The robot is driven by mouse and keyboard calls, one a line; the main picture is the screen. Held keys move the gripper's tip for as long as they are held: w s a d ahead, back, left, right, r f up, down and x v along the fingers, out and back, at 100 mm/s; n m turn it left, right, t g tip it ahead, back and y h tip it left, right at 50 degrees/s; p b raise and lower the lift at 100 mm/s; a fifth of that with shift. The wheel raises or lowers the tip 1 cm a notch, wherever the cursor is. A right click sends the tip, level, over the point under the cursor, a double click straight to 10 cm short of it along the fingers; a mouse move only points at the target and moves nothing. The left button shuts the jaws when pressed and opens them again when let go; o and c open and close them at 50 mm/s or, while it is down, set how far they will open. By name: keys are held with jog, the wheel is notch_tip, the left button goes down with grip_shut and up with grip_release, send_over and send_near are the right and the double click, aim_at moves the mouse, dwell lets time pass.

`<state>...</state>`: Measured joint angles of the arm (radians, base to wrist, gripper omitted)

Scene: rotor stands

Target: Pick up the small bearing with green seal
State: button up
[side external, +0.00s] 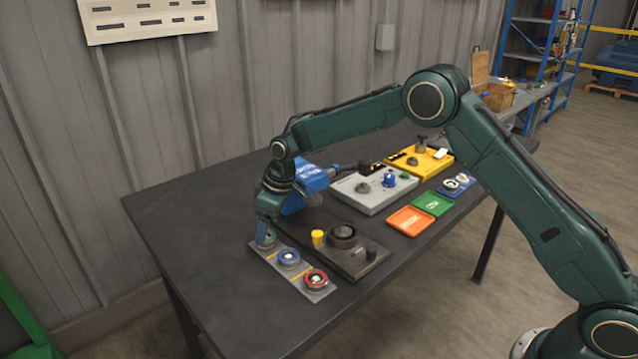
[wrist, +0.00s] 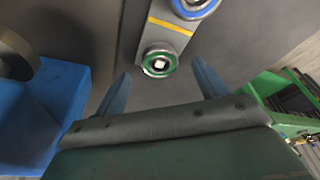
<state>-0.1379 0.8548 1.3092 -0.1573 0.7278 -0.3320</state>
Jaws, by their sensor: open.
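The small bearing with the green seal (wrist: 159,63) sits at the end of a grey holder plate (wrist: 166,40), in front of and between my fingers in the wrist view. In the side view the green-sealed bearing (side external: 267,240) is partly hidden by my gripper (side external: 266,236), which points down over that end of the plate (side external: 317,295). In the wrist view my gripper (wrist: 160,88) is open, with one blue-grey finger at either side and nothing held. Whether the fingertips reach down to the bearing's height is unclear.
A blue-sealed bearing (side external: 289,258) and a red-sealed bearing (side external: 316,279) share the plate. A dark rotor stand (side external: 335,262) with a yellow cap (side external: 317,238) is close beside it. Grey (side external: 378,200) and yellow (side external: 435,164) stands and orange (side external: 409,221) and green (side external: 433,204) trays lie farther along.

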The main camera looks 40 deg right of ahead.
aim_at(269, 238)
jog(key=shift+x, duration=1.3)
jog(key=c, duration=1.1)
jog(key=shift+r, duration=0.2)
notch_tip(269, 238, up, 20)
jog(key=shift+f, duration=0.15)
jog(key=shift+d, duration=0.1)
